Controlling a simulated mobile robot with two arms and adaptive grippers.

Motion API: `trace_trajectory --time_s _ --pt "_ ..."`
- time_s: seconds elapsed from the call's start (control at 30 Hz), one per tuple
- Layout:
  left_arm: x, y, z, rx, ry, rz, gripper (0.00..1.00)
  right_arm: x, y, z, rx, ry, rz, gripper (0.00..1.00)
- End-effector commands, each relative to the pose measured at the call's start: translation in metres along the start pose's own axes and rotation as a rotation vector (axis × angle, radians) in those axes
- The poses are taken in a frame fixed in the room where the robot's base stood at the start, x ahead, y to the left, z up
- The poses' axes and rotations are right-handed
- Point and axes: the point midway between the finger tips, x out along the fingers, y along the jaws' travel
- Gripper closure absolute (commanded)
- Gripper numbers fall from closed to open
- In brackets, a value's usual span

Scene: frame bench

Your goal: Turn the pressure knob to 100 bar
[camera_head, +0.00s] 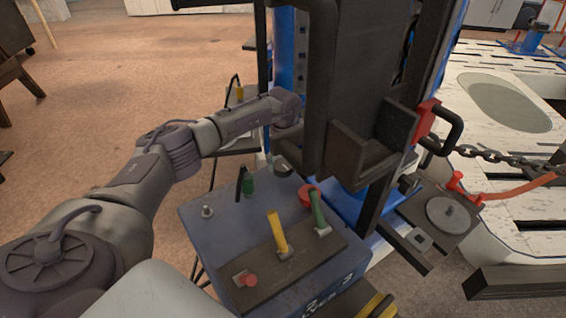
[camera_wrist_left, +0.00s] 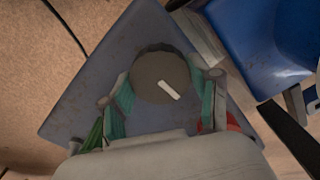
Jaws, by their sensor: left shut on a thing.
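The pressure knob (camera_wrist_left: 155,72) is a dark round knob with a white pointer mark, on the blue-grey control box (camera_head: 200,235). In the wrist view the mark points toward the lower right. My left gripper (camera_wrist_left: 167,82) has its greenish finger pads on either side of the knob and is shut on it. In the head view a dark round knob (camera_head: 283,170) shows near the box's back edge; my left arm reaches above it, and the black frame hides most of the hand. No bar scale is readable. My right gripper is not in view.
A tall black and blue frame (camera_head: 345,80) stands close behind. A chain (camera_head: 500,157) runs right. Open floor lies left.

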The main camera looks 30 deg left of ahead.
Motion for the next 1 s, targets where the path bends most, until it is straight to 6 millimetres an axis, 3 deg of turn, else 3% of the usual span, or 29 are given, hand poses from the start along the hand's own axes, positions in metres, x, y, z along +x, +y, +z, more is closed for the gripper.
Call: trace_trajectory --time_s 0.17,0.2,0.33,0.73,1.0 --pt "-0.002 0.0 0.002 -0.004 -0.005 -0.003 0.73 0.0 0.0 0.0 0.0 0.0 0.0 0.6" --pt "-0.002 0.0 0.002 -0.004 -0.005 -0.003 0.35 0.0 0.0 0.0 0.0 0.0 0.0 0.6" --pt "-0.001 0.0 0.001 -0.003 -0.003 -0.003 0.13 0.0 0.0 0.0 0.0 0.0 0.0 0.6" --pt "-0.006 0.0 0.001 0.0 -0.003 -0.002 0.13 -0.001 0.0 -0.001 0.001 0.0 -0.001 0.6" --pt "-0.055 0.0 0.002 0.0 -0.005 -0.005 0.13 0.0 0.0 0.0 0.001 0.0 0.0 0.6"
